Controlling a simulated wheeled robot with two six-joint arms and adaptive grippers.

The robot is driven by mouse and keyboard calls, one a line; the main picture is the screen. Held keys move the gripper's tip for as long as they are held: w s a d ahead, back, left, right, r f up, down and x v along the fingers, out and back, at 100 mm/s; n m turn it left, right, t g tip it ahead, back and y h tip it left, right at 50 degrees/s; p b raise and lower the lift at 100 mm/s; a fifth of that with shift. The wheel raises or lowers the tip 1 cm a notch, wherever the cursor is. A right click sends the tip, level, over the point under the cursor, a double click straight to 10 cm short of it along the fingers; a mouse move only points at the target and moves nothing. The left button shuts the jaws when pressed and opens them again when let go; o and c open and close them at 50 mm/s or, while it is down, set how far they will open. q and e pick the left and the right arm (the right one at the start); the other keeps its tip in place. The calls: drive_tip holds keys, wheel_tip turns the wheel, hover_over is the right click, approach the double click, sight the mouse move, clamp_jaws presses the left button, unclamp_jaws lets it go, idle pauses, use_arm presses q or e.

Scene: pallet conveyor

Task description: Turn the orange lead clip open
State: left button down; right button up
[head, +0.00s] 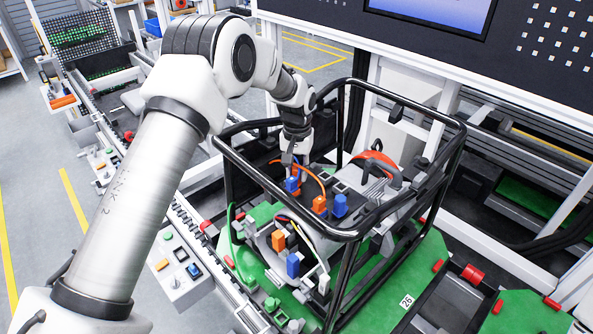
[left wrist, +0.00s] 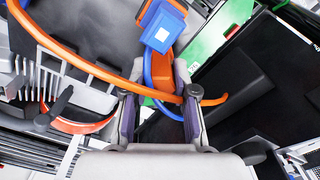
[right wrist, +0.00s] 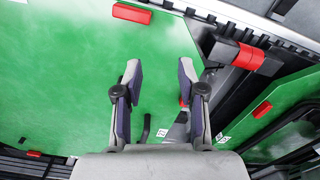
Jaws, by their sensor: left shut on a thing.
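My left gripper (head: 291,160) reaches down inside the black tube frame of the machine on the pallet. In the left wrist view, its fingers (left wrist: 160,108) are shut on the orange lead clip (left wrist: 161,84), which stands upright between them. A blue connector (left wrist: 164,30) sits just beyond the clip, and an orange cable (left wrist: 85,72) curves across in front. In the head view a blue block (head: 292,184) shows just below the left fingertips; the clip is mostly hidden there. My right gripper (right wrist: 158,88) is open and empty above the green pallet, outside the head view.
The black tube frame (head: 290,222) surrounds the work area closely. Other orange (head: 319,205) and blue (head: 340,205) blocks stand to the right. More sit in front, with loose wires. The green pallet (right wrist: 70,70) has red corner blocks (right wrist: 131,13). A control box (head: 178,268) stands at left.

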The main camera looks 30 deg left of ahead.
sight(299, 166)
use_arm(q)
drive_tip(key=m, duration=0.6)
drive_tip(key=shift+s+f, duration=0.1)
drive_tip(key=shift+f, duration=0.1)
drive_tip(key=shift+d, duration=0.1)
idle(0.4)
drive_tip(key=c, duration=0.9)
unclamp_jaws()
drive_tip(key=shift+w, duration=0.25)
wheel_tip(299, 166, up, 12)
drive_tip(key=shift+w+f, duration=0.1)
drive_tip(key=shift+d, duration=0.1)
